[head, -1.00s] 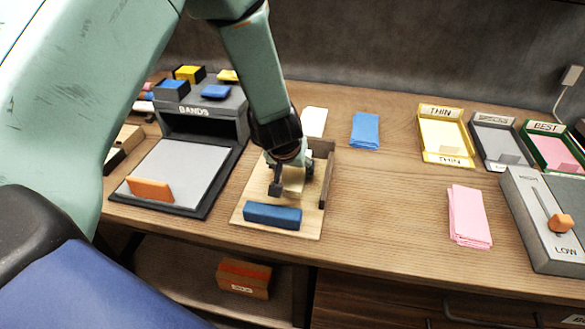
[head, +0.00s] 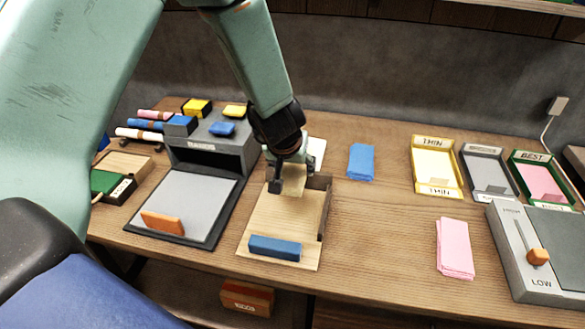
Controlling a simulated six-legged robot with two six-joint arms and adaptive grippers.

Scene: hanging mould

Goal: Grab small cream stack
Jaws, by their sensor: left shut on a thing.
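The small cream stack (head: 293,188) is in my left gripper (head: 288,183), above the back part of a wooden board with raised edges (head: 285,222). The gripper points down and is shut on the stack, and its fingers hide part of it. I cannot tell whether the stack touches the board. A white sheet or stack (head: 317,152) shows partly behind the gripper. My right gripper does not show.
A blue bar (head: 275,248) lies at the board's front. The bands station (head: 187,205), with an orange block (head: 163,222), stands left. Blue cloth (head: 361,162) and pink cloth (head: 455,248) lie right. Labelled trays (head: 437,167) and a slider box (head: 530,255) stand further right.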

